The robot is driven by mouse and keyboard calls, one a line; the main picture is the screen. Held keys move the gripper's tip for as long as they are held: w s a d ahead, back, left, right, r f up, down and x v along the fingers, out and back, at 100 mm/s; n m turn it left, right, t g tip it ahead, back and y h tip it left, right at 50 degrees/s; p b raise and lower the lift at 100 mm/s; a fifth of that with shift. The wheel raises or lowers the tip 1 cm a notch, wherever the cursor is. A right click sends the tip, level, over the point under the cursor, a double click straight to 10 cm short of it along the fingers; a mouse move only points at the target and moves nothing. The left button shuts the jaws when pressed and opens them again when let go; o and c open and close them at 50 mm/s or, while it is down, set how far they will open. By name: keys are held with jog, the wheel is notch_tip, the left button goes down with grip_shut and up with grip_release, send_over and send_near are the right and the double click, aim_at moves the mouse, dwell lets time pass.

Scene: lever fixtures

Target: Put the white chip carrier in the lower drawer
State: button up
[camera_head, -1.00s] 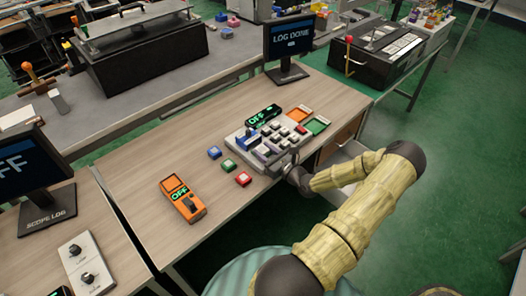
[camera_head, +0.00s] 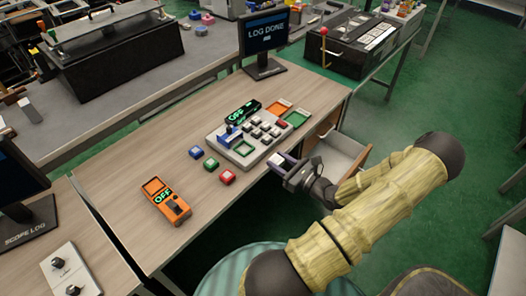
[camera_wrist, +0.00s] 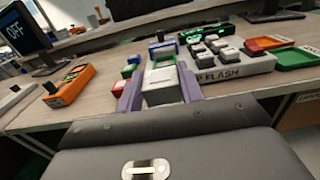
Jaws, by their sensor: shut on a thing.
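The white chip carrier (camera_wrist: 162,92) is between the two purple fingers of my gripper (camera_wrist: 158,90) in the wrist view. The gripper is shut on it. In the head view my gripper (camera_head: 279,162) is beside the near right edge of the grey programmer board (camera_head: 222,140), and the carrier is hard to make out there. A green-framed square socket (camera_head: 243,148) on the board shows empty. An open drawer (camera_head: 343,153) with a pale interior sticks out from the desk's right side, just right of my gripper. My forearm hides part of it.
Orange and green trays (camera_head: 297,119) lie at the desk's right edge. A LOG DONE monitor (camera_head: 265,45) stands behind.

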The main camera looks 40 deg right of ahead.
aim_at(281, 163)
jog(key=s, duration=0.3)
jog(key=shift+s+d, duration=0.1)
jog(key=shift+s, duration=0.15)
jog(key=shift+w, duration=0.1)
dwell(0.6)
